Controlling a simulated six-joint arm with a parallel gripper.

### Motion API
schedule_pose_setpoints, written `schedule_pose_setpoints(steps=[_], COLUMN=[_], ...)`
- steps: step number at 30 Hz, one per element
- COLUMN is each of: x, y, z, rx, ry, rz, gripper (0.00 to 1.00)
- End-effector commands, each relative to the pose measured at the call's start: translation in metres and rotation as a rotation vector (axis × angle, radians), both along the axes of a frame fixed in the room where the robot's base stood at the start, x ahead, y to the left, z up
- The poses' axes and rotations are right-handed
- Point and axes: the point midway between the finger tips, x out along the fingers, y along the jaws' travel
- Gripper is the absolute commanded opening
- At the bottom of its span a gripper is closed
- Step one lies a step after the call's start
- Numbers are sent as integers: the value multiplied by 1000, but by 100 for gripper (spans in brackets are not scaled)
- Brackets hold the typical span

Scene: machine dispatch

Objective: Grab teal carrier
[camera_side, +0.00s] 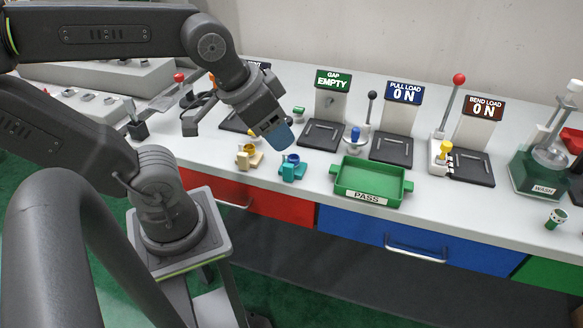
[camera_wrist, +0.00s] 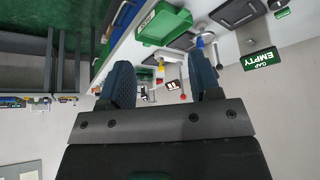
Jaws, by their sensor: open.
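The teal carrier (camera_side: 290,173) stands on the white bench top in the side view, with a blue part on it. A beige carrier (camera_side: 250,160) with an orange-yellow part is close to its left. My gripper (camera_side: 279,137) is above and slightly left of the teal carrier, tilted, apart from it. The side view shows one blue finger pad plainly. In the wrist view my gripper (camera_wrist: 160,82) is open, with two blue fingers spread and nothing between them. I cannot make out the teal carrier in the wrist view.
A green PASS tray (camera_side: 367,186) sits right of the carriers; it also shows in the wrist view (camera_wrist: 163,25). Behind stand the GAP (camera_side: 332,80), PULL LOAD (camera_side: 403,92) and BEND LOAD (camera_side: 484,107) stations with levers. A WASH unit (camera_side: 540,175) is at the far right.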

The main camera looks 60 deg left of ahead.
Motion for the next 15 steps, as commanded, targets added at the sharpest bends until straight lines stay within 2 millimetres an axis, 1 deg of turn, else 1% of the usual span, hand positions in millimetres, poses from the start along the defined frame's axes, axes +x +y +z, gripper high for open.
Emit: schedule_pose_setpoints(steps=[5,8,11,15], x=[0,2,6,13], y=[0,2,6,14], z=[0,-2,-7,-15], rx=[9,63,173,375], ry=[2,13,39,99], rz=[-13,-90,-256,-586], gripper=[57,57,57,57])
